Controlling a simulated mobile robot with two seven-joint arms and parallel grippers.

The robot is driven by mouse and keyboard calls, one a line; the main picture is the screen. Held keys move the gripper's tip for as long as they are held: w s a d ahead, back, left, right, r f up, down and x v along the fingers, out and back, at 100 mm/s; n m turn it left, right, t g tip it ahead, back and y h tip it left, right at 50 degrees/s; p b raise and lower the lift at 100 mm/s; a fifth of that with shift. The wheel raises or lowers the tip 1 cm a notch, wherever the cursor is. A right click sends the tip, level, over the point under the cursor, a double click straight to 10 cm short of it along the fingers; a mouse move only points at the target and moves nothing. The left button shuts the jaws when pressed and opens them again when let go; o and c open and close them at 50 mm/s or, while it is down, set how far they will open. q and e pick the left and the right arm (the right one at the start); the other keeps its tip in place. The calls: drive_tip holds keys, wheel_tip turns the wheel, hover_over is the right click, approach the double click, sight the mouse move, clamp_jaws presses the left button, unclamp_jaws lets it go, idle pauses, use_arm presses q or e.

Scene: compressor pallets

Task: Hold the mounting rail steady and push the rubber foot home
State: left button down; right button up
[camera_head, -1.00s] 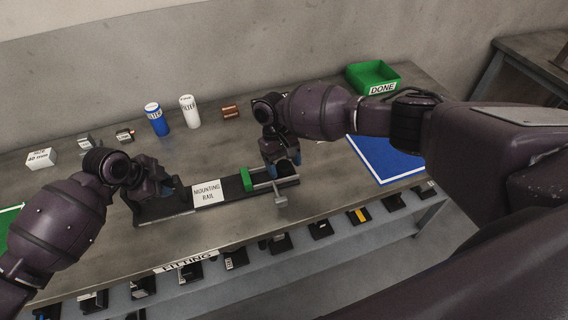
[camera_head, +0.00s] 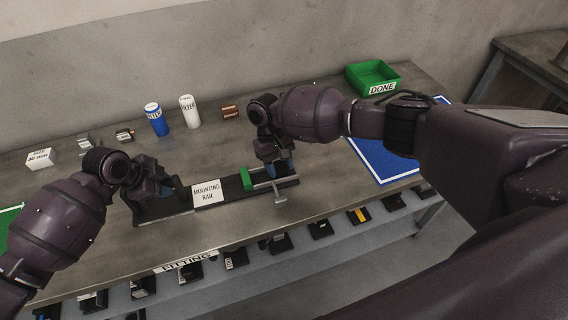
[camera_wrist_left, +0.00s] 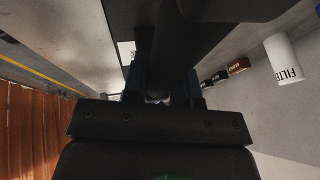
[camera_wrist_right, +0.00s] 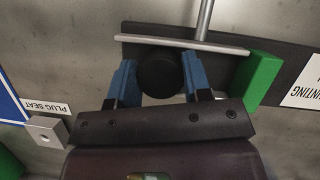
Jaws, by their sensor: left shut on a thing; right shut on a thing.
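The mounting rail (camera_head: 228,189) is a long dark bar with a white label, lying along the front of the bench. My left gripper (camera_head: 168,187) is shut on the rail near its left end; the left wrist view shows its fingers (camera_wrist_left: 167,88) mostly in shadow. My right gripper (camera_head: 280,168) is over the rail's right end. In the right wrist view its blue fingertips (camera_wrist_right: 158,78) are shut on the black round rubber foot (camera_wrist_right: 158,74). The foot lies close beside a metal bar. How far it is seated is hidden.
A green block (camera_head: 246,179) and a metal T-shaped piece (camera_head: 280,199) are at the rail's right part. Blue (camera_head: 154,119) and white (camera_head: 189,111) filters stand behind. A green DONE bin (camera_head: 372,77) and blue mat (camera_head: 385,164) are at right.

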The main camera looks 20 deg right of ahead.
drive_tip(key=a, duration=0.2)
drive_tip(key=shift+w+a, duration=0.1)
drive_tip(key=shift+a, duration=0.3)
drive_tip(key=o, duration=1.3)
drive_tip(key=v, duration=1.2)
